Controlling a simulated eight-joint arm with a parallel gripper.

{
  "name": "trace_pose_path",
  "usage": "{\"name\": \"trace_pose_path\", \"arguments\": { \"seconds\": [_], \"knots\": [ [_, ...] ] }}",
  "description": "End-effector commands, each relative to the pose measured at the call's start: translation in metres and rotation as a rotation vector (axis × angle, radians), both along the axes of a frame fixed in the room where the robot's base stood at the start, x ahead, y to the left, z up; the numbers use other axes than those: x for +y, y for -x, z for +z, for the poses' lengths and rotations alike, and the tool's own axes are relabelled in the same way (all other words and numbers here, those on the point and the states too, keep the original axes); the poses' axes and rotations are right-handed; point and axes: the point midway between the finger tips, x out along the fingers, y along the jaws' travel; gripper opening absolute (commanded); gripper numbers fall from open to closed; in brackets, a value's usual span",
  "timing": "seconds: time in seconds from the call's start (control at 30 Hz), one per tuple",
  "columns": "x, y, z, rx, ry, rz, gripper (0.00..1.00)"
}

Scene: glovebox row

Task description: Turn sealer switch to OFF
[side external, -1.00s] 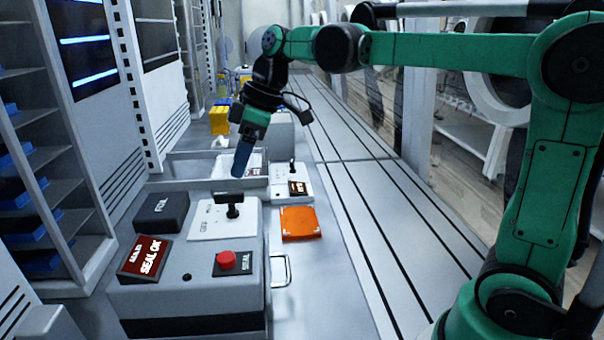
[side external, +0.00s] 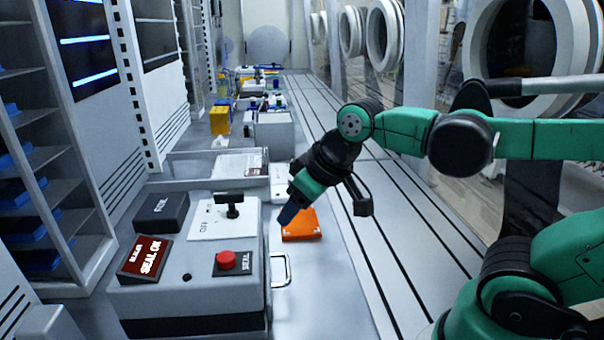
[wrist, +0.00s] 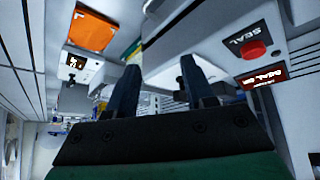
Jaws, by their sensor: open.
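The sealer (side external: 170,275) is a grey box at the front left in the side view. Its black T-shaped switch (side external: 230,204) stands on a white plate on top, with small lettering I cannot read fully. The sealer also shows in the wrist view (wrist: 178,50), with the red button (wrist: 253,49) marked SEAL and the red SEAL OK display (wrist: 263,77). My gripper (side external: 287,217) is to the right of the switch, beside the sealer's right edge and clear of it. In the wrist view its two fingers (wrist: 158,85) are apart with nothing held between them.
An orange square pouch (side external: 301,224) lies on the bench near my gripper. A metal handle (side external: 281,270) sticks out from the sealer's right side. A black FUSE box (side external: 162,211) sits on top at left. The slotted bench at right is largely clear.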

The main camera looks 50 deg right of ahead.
Motion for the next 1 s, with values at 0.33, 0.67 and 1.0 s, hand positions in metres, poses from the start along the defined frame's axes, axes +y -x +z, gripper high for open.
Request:
{"name": "trace_pose_path", "arguments": {
  "seconds": [0.33, 0.67, 1.0],
  "knots": [
    [0.017, -0.074, 0.055, 0.326, 0.15, 0.398, 0.47],
    [0.029, -0.108, 0.06, 0.51, 0.189, 0.655, 0.47],
    [0.029, -0.11, 0.03, 0.521, 0.191, 0.673, 0.47]
  ]
}}
